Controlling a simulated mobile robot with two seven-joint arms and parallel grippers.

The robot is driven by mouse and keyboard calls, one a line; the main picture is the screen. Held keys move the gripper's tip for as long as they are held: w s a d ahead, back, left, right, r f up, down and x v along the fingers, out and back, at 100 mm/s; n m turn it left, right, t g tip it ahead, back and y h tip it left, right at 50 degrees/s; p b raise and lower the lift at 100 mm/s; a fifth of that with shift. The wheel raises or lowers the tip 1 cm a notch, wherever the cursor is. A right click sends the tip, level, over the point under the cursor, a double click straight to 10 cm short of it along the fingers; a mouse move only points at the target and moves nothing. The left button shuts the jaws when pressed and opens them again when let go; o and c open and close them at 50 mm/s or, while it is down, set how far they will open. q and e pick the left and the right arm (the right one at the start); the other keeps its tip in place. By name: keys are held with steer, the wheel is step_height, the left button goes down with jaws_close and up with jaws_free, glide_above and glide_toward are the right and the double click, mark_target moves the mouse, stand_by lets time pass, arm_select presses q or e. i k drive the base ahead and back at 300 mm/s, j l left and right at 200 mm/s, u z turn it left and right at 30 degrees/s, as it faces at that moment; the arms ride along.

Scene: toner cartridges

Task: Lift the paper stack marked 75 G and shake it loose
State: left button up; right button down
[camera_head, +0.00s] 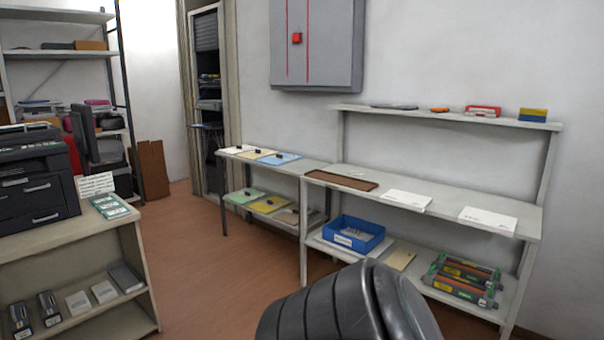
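Two white paper stacks lie flat and apart on the middle shelf of the right rack. The left one (406,200) is left of the right one (488,220). Both have faint print near the front edge, too small to read, so I cannot tell which is marked 75 G. Neither of my grippers shows in the head view, and nothing is seen touching the stacks.
A brown tray (341,181) lies left of the stacks on the same shelf (455,211). Below are a blue bin (346,233) and toner cartridges (462,280). A printer (36,185) stands left. Open floor (200,245) lies between. A dark rounded shape fills the bottom.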

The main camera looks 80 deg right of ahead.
mark_target(504, 225)
steer(key=l+z, duration=0.15)
steer(key=z, duration=0.3)
steer(key=l+z, duration=0.1)
steer(key=z, duration=0.35)
steer(key=i+l+z, duration=0.1)
steer(key=z, duration=0.35)
steer(key=i+l+z, duration=0.2)
steer(key=z, duration=0.15)
steer(key=i+l+z, duration=0.4)
steer(key=z, duration=0.25)
steer(key=i+l+z, duration=0.3)
steer(key=i, duration=0.3)
steer(key=i+z, duration=0.35)
steer(key=i, duration=0.9)
steer(key=i+j, duration=0.15)
steer(key=i, duration=0.45)
steer(key=z, duration=1.65)
